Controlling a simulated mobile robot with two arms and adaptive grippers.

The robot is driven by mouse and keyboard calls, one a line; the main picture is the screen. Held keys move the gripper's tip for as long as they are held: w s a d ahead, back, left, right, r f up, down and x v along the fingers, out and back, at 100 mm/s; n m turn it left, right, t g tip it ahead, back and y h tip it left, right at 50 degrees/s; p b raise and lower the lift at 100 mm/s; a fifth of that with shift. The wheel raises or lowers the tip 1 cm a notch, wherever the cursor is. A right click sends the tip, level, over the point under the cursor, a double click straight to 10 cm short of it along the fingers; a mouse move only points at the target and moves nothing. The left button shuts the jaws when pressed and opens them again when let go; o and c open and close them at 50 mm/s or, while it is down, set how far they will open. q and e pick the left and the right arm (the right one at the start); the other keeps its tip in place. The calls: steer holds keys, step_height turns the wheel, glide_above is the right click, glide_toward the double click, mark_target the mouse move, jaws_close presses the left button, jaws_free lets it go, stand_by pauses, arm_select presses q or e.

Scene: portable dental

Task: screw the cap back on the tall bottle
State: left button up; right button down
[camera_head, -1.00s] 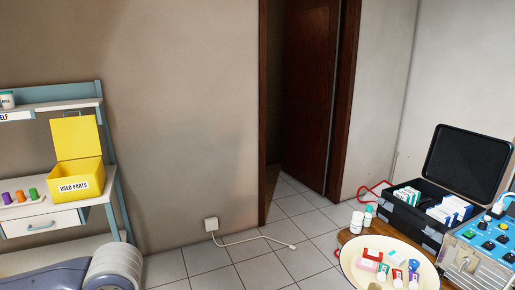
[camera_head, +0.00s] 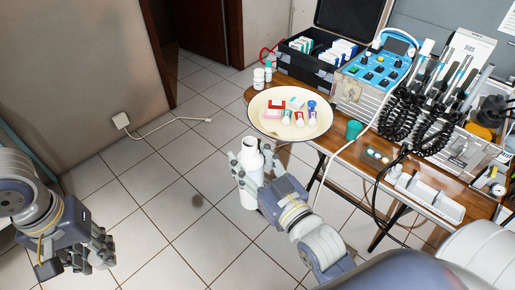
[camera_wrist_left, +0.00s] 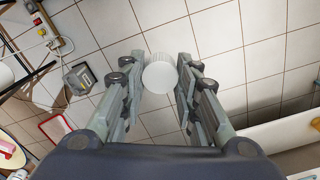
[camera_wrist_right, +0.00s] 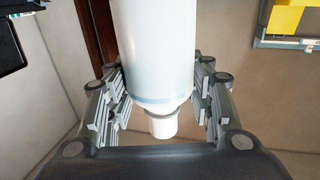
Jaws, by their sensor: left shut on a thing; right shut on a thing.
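The tall white bottle (camera_head: 249,192) stands upright off the table's left edge, held in my right gripper (camera_head: 259,167). Its narrow neck points up. In the right wrist view the bottle (camera_wrist_right: 153,50) sits between the fingers, gripped near its shoulder, with the neck (camera_wrist_right: 162,125) toward my palm. A round white ribbed cap (camera_wrist_left: 160,74) is pinched between the fingertips of my left gripper (camera_wrist_left: 161,80). In the head view my left gripper (camera_head: 88,252) is low at the left, well apart from the bottle; the cap cannot be made out there.
A wooden table (camera_head: 262,99) at the right bears a cream tray (camera_head: 262,124) of small items, two small white bottles (camera_head: 259,78), a black case (camera_head: 290,66) and a dental unit (camera_head: 364,79) with hanging cords. Tiled floor (camera_head: 165,170) lies open between my grippers.

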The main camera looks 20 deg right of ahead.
steer(key=s+a+f+n+g+y, duration=0.1)
steer(key=a+n+g+y, duration=0.3)
steer(key=a+n+y, duration=0.2)
steer(key=a+y, duration=0.2)
steer(key=a, duration=0.2)
steer(key=shift+s+a+f+y, duration=0.25)
steer(key=shift+s+a+y, duration=0.05)
steer(key=shift+a+y, duration=0.1)
arm_select(q)
steer(key=w+d+r, duration=0.3)
steer(key=d+r, duration=0.5)
steer(key=d, duration=0.4)
steer(key=w+d+r+m, duration=0.1)
steer(key=w+d+r, duration=0.2)
steer(key=d+r, duration=0.4)
steer(key=d, duration=0.5)
steer(key=shift+r, duration=0.35)
steer(key=shift+w+f, duration=0.1)
steer(key=shift+f, duration=1.95)
steer(key=shift+f, duration=0.85)
